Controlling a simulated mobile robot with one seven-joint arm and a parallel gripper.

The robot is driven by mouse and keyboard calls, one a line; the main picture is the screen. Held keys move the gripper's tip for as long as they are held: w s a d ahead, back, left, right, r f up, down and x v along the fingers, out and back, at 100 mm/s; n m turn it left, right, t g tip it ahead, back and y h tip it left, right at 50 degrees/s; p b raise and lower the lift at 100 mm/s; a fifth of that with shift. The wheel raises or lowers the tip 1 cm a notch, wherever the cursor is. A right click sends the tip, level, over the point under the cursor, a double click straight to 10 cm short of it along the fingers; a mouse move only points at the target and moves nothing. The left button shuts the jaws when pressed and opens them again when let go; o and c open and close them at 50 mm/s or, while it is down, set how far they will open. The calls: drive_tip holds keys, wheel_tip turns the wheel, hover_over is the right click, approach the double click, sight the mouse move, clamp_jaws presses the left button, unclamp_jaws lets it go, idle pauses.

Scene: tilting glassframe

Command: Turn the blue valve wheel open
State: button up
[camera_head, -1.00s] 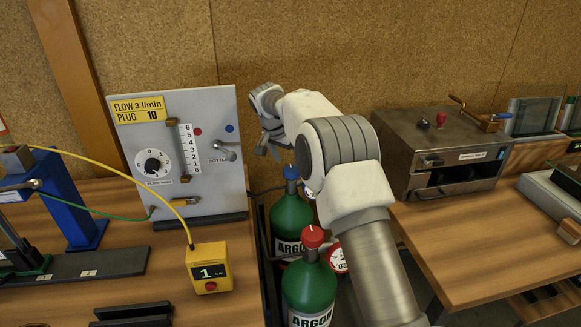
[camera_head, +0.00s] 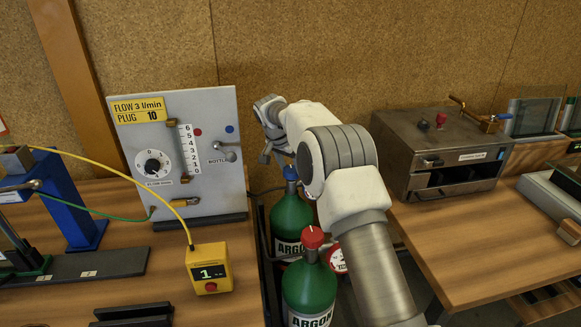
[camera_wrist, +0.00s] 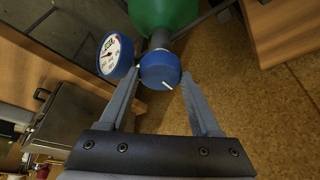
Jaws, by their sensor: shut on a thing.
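The blue valve wheel (camera_head: 290,172) tops the rear green argon bottle (camera_head: 291,218) in the head view. In the wrist view the blue wheel (camera_wrist: 160,70) is large, with a short white mark on its face near the lower right of its rim. My gripper (camera_wrist: 161,76) is shut on the wheel, one finger on either side of it. In the head view my gripper (camera_head: 277,157) is partly hidden by my arm, just above and left of the wheel. A round gauge (camera_wrist: 115,55) with a blue rim sits beside the wheel.
A second argon bottle (camera_head: 309,285) with a red wheel (camera_head: 313,237) stands in front. A panel (camera_head: 190,150) with a flow knob and scale is at the left, near a yellow display box (camera_head: 209,268). A metal oven-like box (camera_head: 440,155) stands on the right bench.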

drive_tip(key=shift+c, duration=0.8)
drive_tip(key=shift+n, duration=0.4)
drive_tip(key=n+y, duration=0.1)
drive_tip(key=n, duration=0.1)
drive_tip(key=shift+s+d+n+t+b, duration=0.1)
drive_tip(key=shift+n+t+b, duration=0.2)
drive_tip(key=shift+n+b, duration=0.1)
drive_tip(key=n+y+p, duration=0.1)
drive_tip(key=n+y, duration=0.1)
drive_tip(key=n, duration=0.2)
drive_tip(key=shift+d+r, duration=0.1)
drive_tip(key=shift+d, duration=0.05)
drive_tip(key=n+p, duration=0.1)
drive_tip(key=n, duration=0.1)
drive_tip(key=n+y+p, duration=0.1)
drive_tip(key=n, duration=0.2)
drive_tip(key=shift+d+y, duration=0.1)
drive_tip(key=shift+y, duration=0.2)
drive_tip(key=n+g+p, duration=0.1)
drive_tip(key=n, duration=0.1)
drive_tip(key=n+y+p, duration=0.1)
drive_tip(key=n, duration=0.2)
drive_tip(key=shift+g, duration=0.4)
drive_tip(key=shift+n+y, duration=0.3)
